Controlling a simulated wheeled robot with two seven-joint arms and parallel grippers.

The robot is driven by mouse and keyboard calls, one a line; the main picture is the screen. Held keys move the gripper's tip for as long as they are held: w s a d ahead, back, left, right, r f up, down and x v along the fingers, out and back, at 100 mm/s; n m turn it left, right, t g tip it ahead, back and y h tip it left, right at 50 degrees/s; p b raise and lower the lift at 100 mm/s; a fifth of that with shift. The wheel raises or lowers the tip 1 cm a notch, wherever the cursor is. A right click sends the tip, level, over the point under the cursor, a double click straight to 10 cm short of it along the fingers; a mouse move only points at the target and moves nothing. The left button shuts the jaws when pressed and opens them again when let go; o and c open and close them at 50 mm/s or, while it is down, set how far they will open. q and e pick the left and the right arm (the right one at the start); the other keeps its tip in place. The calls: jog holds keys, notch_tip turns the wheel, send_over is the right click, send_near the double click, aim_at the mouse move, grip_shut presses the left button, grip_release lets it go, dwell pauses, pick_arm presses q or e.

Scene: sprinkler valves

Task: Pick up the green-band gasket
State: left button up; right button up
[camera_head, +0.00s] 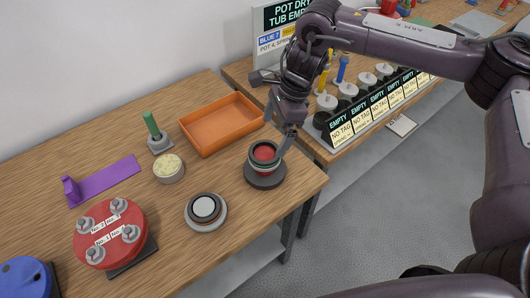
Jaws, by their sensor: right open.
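A short round stack (264,153) stands on a dark round base (265,182) near the right front edge of the wooden table. It has a red centre and a pale greenish ring around it; this may be the green-band gasket, but the band is too small to tell surely. My right gripper (285,148) points down at the stack's right side, with its fingertips close to the rim. It is open and holds nothing that I can see. I cannot tell whether a finger touches the rim. My left gripper is not in view.
An orange tray (222,142) lies behind the stack. A grey disc fitting (206,211), a pale cup (168,168), a green-handled tool (153,127), a purple strip (108,181) and a red valve plate (110,232) stand leftward. A second table holds a labelled rack (372,110).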

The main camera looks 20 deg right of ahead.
aim_at(264, 154)
jog(key=shift+d+f, duration=0.15)
jog(key=shift+f, duration=0.05)
jog(key=p+x, duration=0.1)
jog(key=x, duration=0.2)
jog(key=p+x, duration=0.2)
jog(key=x, duration=0.1)
jog(key=shift+w+f, duration=0.2)
jog(key=shift+w, duration=0.05)
jog(key=shift+a+f, duration=0.25)
jog(key=shift+f, duration=0.1)
jog(key=shift+c, duration=0.4)
jog(key=c, duration=1)
